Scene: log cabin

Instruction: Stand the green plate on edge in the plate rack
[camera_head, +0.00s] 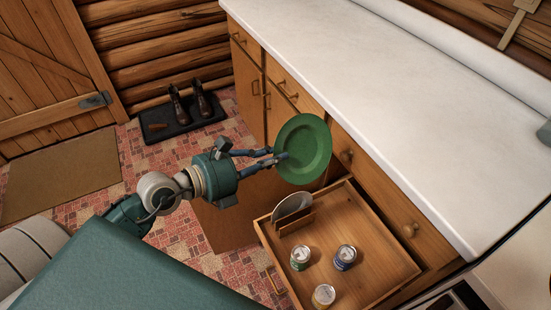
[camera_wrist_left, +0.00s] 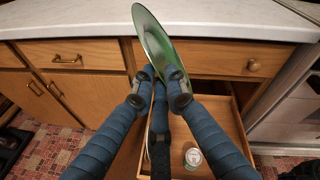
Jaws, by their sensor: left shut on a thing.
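The green plate (camera_head: 303,149) is held up on edge by my left gripper (camera_head: 278,157) in the head view, in front of the cabinet and above the far end of an open drawer. My right gripper is not in view.
The open drawer (camera_head: 381,262) also holds several cans, including one with a blue label (camera_head: 345,257). The white countertop (camera_head: 400,120) runs above the drawer. Boots (camera_head: 190,104) stand on a dark mat by the log wall.

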